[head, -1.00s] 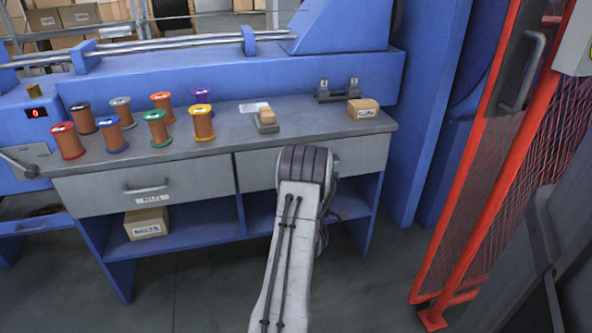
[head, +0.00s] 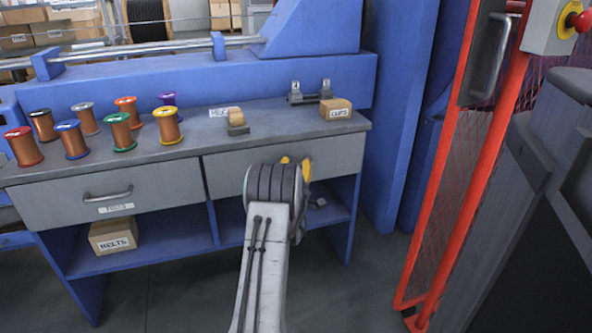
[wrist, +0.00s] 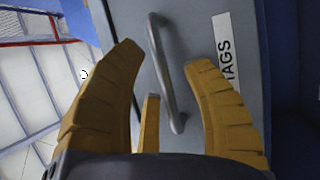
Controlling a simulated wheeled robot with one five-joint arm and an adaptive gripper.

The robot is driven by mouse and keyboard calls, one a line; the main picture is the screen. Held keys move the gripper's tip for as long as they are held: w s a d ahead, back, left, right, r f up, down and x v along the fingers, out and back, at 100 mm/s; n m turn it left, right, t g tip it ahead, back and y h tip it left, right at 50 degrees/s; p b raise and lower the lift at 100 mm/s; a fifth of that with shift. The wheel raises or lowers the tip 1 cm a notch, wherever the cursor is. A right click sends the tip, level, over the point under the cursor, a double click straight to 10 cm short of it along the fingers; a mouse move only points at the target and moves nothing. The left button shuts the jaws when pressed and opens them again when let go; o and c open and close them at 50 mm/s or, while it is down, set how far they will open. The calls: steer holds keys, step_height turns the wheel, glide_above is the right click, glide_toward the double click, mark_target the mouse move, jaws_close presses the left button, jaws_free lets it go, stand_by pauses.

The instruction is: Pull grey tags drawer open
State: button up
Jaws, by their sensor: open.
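The grey tags drawer (head: 230,177) is the right-hand drawer under the bench top, and it looks shut in the head view. In the wrist view its grey front (wrist: 195,30) carries a dark bar handle (wrist: 166,75) and a white label (wrist: 228,48) reading "TAGS". My gripper (wrist: 165,75) is open, with yellow fingers on either side of the handle's lower part. I cannot tell whether any finger touches the handle. In the head view only yellow fingertips (head: 294,164) show past my arm, which hides the handle.
A left drawer (head: 65,203) with its own handle sits beside it. Several wire spools (head: 120,133), a small carton (head: 335,109) and a stamp-like block (head: 236,120) stand on the bench top (head: 270,127). A red mesh guard (head: 450,180) stands at right.

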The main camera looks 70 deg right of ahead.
steer(key=shift+w+d+r, duration=0.1)
steer(key=shift+w+d, duration=0.05)
steer(key=shift+d, duration=0.4)
steer(key=shift+o, duration=0.2)
jaws_close()
